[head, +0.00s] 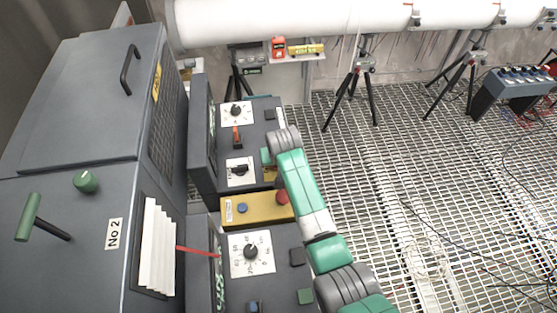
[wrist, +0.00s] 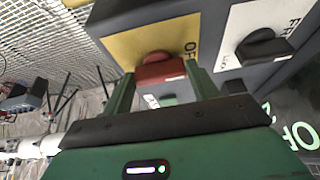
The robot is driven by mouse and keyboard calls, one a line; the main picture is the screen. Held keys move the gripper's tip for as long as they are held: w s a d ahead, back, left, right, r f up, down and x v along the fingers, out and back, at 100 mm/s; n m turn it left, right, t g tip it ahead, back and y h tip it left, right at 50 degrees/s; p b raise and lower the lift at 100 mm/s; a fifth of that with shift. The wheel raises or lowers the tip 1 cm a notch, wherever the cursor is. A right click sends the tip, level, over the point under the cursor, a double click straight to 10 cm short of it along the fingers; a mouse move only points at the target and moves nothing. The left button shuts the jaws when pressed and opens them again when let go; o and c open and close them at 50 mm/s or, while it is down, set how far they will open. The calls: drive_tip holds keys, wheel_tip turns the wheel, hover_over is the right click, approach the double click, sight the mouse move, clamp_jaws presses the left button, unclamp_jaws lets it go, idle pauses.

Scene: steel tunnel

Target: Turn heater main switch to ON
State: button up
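The heater main switch appears to be the red knob (wrist: 160,68) on a yellow plate (wrist: 128,48) in the wrist view. Letters beginning "OF" stand beside it. My gripper (wrist: 160,72) has its two green fingers apart, one on each side of the red knob. I cannot tell whether they touch it. In the head view my gripper (head: 267,158) reaches the right edge of the upper grey panel (head: 257,128). My arm hides most of the yellow plate there, and the knob does not show clearly.
A black knob (wrist: 265,45) on a white plate is close beside the yellow plate. A yellow box (head: 250,210) with blue and red buttons stands just below my gripper. A large grey cabinet (head: 75,100) blocks the left. The grating floor (head: 400,160) is mostly clear.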

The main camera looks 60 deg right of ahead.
drive_tip(key=c, duration=0.5)
drive_tip(key=shift+o, duration=0.2)
